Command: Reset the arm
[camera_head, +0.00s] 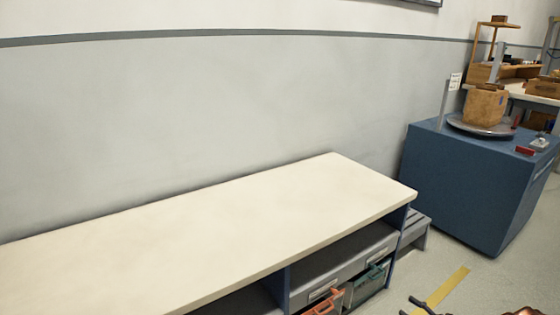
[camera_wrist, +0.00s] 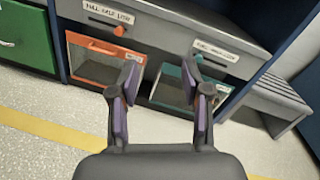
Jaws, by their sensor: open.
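My gripper (camera_wrist: 160,105) is open and empty in the wrist view, its two dark fingers with purple pads spread apart. It points toward the lower front of a bench, apart from the boxes there. In the head view only a small dark part of the gripper (camera_head: 422,305) shows at the bottom right edge, along with a piece of my arm.
A long bench with a bare cream top (camera_head: 230,225) runs along the wall. Below it are an orange-framed box (camera_wrist: 92,62) and a teal-framed box (camera_wrist: 172,85). A blue cabinet (camera_head: 465,185) bears a wooden container (camera_head: 484,106). Floor with a yellow line (camera_head: 445,288) lies clear.

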